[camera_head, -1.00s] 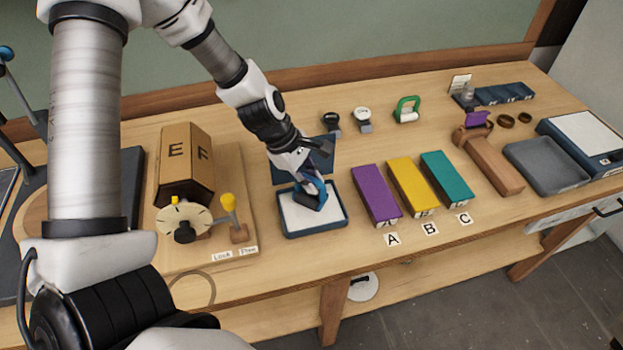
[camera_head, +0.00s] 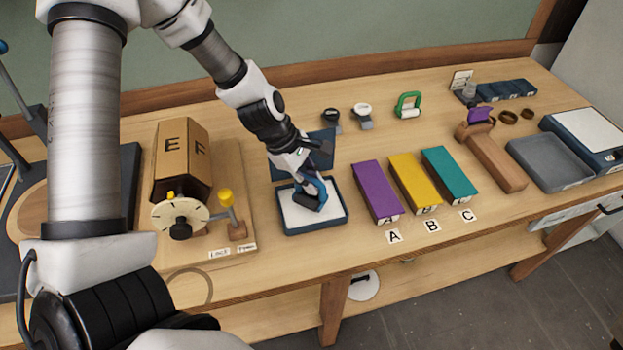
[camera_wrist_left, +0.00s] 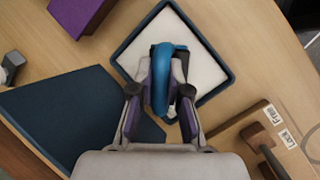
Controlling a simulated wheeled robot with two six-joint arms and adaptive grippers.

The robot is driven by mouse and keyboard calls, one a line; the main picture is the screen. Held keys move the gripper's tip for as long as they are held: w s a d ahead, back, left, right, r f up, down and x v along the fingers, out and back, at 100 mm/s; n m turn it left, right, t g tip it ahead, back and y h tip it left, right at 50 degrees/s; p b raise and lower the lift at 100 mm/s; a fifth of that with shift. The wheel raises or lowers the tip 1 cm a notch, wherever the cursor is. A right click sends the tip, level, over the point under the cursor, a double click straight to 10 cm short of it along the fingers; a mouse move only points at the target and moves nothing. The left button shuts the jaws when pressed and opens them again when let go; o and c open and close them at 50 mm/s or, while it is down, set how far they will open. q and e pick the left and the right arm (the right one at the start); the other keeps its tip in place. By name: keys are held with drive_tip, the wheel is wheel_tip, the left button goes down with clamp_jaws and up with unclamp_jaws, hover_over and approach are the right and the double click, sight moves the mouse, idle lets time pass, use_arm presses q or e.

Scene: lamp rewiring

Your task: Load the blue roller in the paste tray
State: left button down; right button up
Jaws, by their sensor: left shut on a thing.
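The paste tray (camera_head: 332,222) has a dark blue rim and a white paste surface, and sits on the bench left of the coloured blocks. My left gripper (camera_head: 311,181) reaches down over it, shut on the blue roller (camera_head: 322,192). In the left wrist view the roller's blue curved handle (camera_wrist_left: 159,80) stands between the two fingers of the gripper (camera_wrist_left: 157,100), with the tray (camera_wrist_left: 229,74) behind. The roller is within the tray's outline, low over the white. Its roller part is mostly hidden, so contact with the paste cannot be told. My right gripper is not in view.
Purple (camera_head: 376,192), yellow (camera_head: 413,183) and teal (camera_head: 448,175) blocks stand right of the tray, with labels A, B and C. A wooden dial unit (camera_head: 181,217) is on the left. A dark blue panel (camera_head: 284,168) lies behind the tray.

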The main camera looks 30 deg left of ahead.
use_arm(q)
drive_tip(key=shift+f+b, duration=0.3)
drive_tip(key=shift+f, duration=0.15)
idle(1.1)
drive_tip(key=shift+r+p, duration=0.95)
drive_tip(key=shift+p, duration=0.25)
wheel_tip(320, 180, up, 5)
drive_tip(key=p, duration=0.5)
drive_tip(key=shift+r, duration=0.1)
